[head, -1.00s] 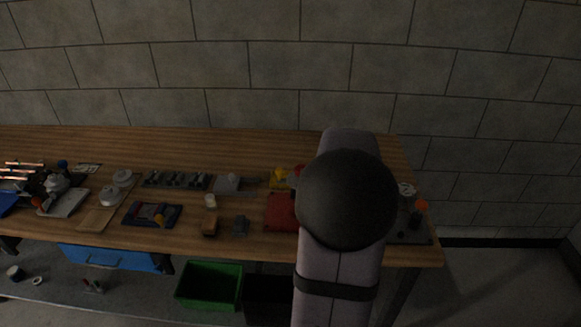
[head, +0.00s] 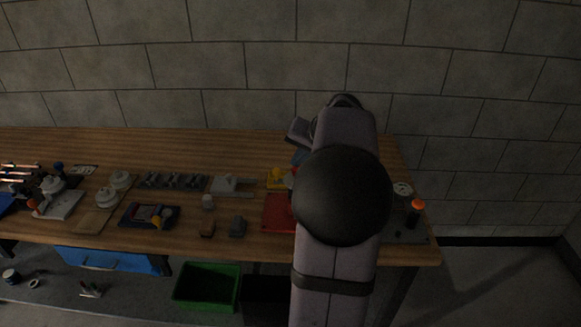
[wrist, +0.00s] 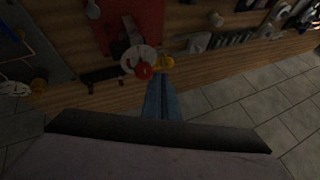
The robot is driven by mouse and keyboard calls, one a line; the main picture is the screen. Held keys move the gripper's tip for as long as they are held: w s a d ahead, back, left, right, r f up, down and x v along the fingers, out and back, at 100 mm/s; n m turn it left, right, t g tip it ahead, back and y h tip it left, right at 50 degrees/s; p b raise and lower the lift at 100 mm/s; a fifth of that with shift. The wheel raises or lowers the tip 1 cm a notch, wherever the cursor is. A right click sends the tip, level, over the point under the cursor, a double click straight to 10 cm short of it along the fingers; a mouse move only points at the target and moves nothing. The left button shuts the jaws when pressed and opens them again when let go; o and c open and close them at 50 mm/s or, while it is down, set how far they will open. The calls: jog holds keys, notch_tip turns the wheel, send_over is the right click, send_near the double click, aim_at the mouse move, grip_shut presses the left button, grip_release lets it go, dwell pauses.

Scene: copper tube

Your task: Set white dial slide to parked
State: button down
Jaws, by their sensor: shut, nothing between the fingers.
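My gripper (wrist: 161,98) shows blue fingers pressed together and empty, over the back of the bench. In the head view its blue fingers (head: 299,157) peek out left of my arm. A white disc (wrist: 135,55) with a red knob (wrist: 144,71) lies just beyond the fingertips in the wrist view, apparently apart from them. A pale block on a plate (head: 228,184) stands left of my arm. A white round dial (head: 403,189) sits on the right-hand panel; it also shows in the wrist view (wrist: 15,88). I cannot tell which part is the white dial slide, or its setting.
A yellow fixture (head: 277,177) and red board (head: 278,212) are close left of my arm. An orange knob (head: 416,205) stands on the dark right panel (head: 408,236). A row of grey fittings (head: 172,181) is farther left. The bench's back strip is clear.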

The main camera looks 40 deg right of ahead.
jog(key=p+x, duration=0.3)
jog(key=x, duration=0.7)
jog(key=shift+r, duration=0.1)
jog(key=w+a, duration=0.5)
jog(key=shift+a, duration=0.2)
jog(key=shift+w+r+p, duration=0.1)
jog(key=shift+p, duration=0.2)
jog(key=p+v, duration=0.2)
jog(key=v, duration=0.8)
jog(key=shift+d, duration=0.15)
dwell(0.3)
